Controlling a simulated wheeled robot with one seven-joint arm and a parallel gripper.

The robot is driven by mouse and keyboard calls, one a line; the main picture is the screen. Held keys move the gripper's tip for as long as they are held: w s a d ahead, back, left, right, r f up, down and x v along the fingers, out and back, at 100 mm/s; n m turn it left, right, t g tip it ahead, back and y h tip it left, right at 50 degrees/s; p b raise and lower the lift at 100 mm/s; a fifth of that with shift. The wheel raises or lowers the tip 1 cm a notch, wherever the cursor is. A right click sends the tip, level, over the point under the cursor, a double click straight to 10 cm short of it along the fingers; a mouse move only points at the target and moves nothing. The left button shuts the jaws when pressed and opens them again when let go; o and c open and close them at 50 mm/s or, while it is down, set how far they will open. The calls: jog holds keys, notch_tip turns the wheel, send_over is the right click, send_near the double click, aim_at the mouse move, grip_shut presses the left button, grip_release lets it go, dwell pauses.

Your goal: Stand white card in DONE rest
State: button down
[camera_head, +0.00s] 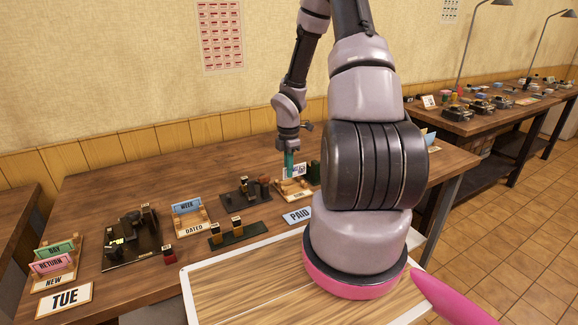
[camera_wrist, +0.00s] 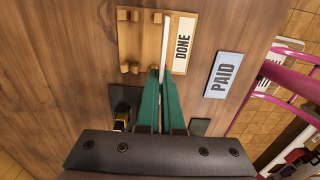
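The white card (camera_head: 299,170) stands upright at the wooden DONE rest (camera_head: 293,194), partly hidden by my gripper (camera_head: 289,165). In the wrist view the white card (camera_wrist: 165,46) shows edge-on as a thin strip, beside the DONE label on the rest (camera_wrist: 142,42). The green fingers of my gripper (camera_wrist: 161,78) are close together with the card between them. The card is over the label side of the rest, near the pegs on that side. Whether its lower edge touches the rest is hidden.
The PAID plate (camera_head: 297,215) lies near the DONE rest; it also shows in the wrist view (camera_wrist: 223,75). A dark stamp holder (camera_head: 246,191) and the DATED rest (camera_head: 194,229) with a blue WEEK card stand to the left.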

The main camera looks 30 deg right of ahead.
aim_at(289, 192)
jog(key=shift+f, duration=2.6)
jog(key=shift+f, duration=0.2)
jog(key=c, duration=1)
grip_release()
jog(key=o, duration=0.6)
jog(key=shift+c, duration=0.2)
jog(key=shift+r, duration=3.55)
